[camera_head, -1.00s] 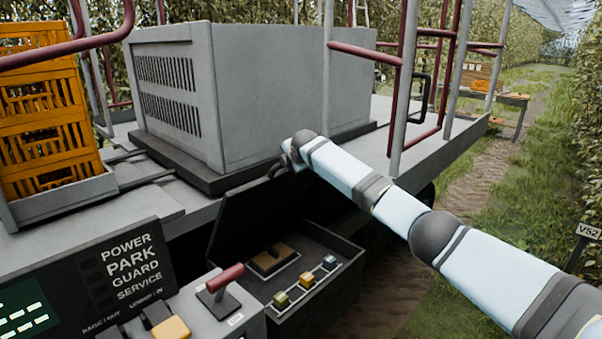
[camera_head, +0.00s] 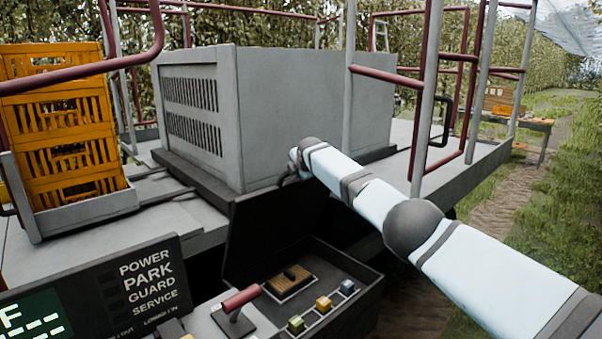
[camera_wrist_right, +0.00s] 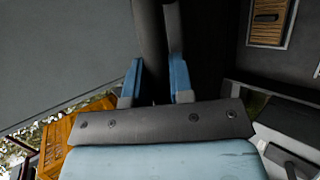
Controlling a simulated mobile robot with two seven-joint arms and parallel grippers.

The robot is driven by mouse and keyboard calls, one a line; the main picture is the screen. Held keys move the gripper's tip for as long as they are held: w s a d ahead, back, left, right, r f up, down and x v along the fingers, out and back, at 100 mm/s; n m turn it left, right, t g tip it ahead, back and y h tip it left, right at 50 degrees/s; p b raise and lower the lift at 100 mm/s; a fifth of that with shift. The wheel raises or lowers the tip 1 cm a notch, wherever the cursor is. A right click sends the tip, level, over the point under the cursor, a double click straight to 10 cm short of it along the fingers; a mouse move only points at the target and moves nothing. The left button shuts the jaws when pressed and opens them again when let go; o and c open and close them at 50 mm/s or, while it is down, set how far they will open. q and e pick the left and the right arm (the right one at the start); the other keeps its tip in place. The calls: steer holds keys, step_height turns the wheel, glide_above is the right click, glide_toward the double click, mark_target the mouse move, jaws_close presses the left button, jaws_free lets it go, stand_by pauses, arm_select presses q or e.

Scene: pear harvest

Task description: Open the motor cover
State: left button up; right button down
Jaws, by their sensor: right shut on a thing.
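An open-topped black box (camera_head: 368,304) sits below the platform edge. Its black cover (camera_head: 262,236) stands raised at the back, against the platform side. My right gripper (camera_head: 290,176) is at the cover's upper edge, below the corner of the grey housing. In the right wrist view, the two blue fingertips (camera_wrist_right: 157,82) are shut on a dark bar (camera_wrist_right: 150,45) running between them. The cover's dark face is right of the bar; whether the bar is its handle or rim I cannot tell. My left gripper is not in view.
A large grey vented housing (camera_head: 290,110) stands on the platform. Orange crates (camera_head: 65,130) are at left. A control panel (camera_head: 110,290) with a red-handled lever (camera_head: 240,300) is in front. Several coloured blocks and a wooden piece (camera_head: 290,280) show in the box. Red rails (camera_head: 390,77) stand at right.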

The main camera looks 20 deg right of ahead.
stand_by(0.3)
steer(key=c, duration=1)
jaws_free()
steer(key=b+v, duration=0.2)
steer(key=v, duration=1.1)
steer(key=shift+s+r, duration=0.2)
steer(key=shift+r, duration=0.1)
steer(key=shift+c, duration=0.3)
